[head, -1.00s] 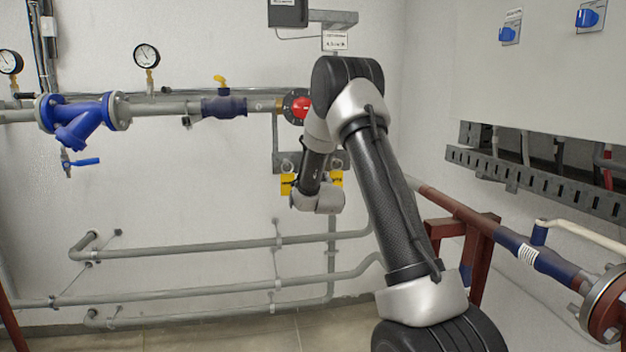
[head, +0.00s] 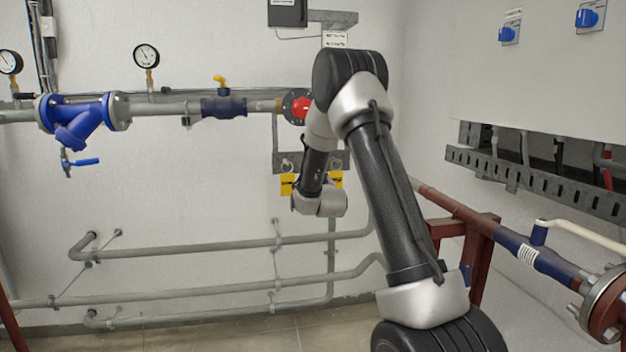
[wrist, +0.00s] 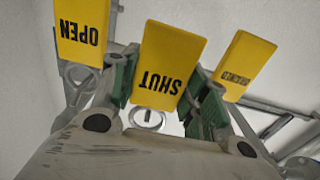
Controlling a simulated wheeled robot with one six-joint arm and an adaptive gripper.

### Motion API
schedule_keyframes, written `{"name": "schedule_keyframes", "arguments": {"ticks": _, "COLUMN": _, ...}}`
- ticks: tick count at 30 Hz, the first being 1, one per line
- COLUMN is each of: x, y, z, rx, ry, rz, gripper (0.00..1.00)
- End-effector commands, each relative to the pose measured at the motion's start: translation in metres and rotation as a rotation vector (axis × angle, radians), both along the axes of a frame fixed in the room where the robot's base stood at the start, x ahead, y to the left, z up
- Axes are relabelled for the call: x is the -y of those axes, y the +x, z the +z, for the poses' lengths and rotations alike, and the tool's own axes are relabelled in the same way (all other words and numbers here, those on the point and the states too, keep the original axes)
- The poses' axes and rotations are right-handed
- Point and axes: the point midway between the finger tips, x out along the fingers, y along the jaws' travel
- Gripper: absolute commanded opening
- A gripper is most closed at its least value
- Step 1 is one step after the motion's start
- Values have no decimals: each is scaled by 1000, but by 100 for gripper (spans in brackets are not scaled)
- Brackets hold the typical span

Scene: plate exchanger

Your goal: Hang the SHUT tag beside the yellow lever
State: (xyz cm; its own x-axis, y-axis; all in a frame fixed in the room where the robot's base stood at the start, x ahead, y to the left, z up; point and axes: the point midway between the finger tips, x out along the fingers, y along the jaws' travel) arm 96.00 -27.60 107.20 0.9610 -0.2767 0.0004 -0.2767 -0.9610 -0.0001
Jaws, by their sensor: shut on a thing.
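The yellow SHUT tag (wrist: 168,65) is in the middle of the wrist view, its lettering upside down. My gripper (wrist: 163,78) is shut on it, with a green-padded finger at each side. In the head view my arm hides the gripper and this tag. The yellow lever (head: 220,80) sits on a dark blue valve (head: 224,106) on the wall pipe, left of my arm and well apart from the gripper.
The yellow OPEN tag (wrist: 83,30) hangs left of the SHUT tag in the wrist view. Another yellow tag (wrist: 245,66), its small lettering unclear, is on the right. The grey rack (head: 283,162) is behind my wrist. A red round part (head: 301,108) and a blue strainer (head: 80,118) are on the pipe.

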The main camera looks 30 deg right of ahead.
Motion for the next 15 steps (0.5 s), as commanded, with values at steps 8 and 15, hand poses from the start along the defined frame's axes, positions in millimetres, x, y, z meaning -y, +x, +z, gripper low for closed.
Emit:
{"name": "schedule_keyframes", "arguments": {"ticks": 8, "x": -5, "y": -15, "z": 0, "rx": -1, "ry": 0, "rz": 1, "gripper": 23}}
{"name": "schedule_keyframes", "arguments": {"ticks": 15, "x": -8, "y": -28, "z": 2, "rx": -1, "ry": 0, "rz": 1, "gripper": 23}}
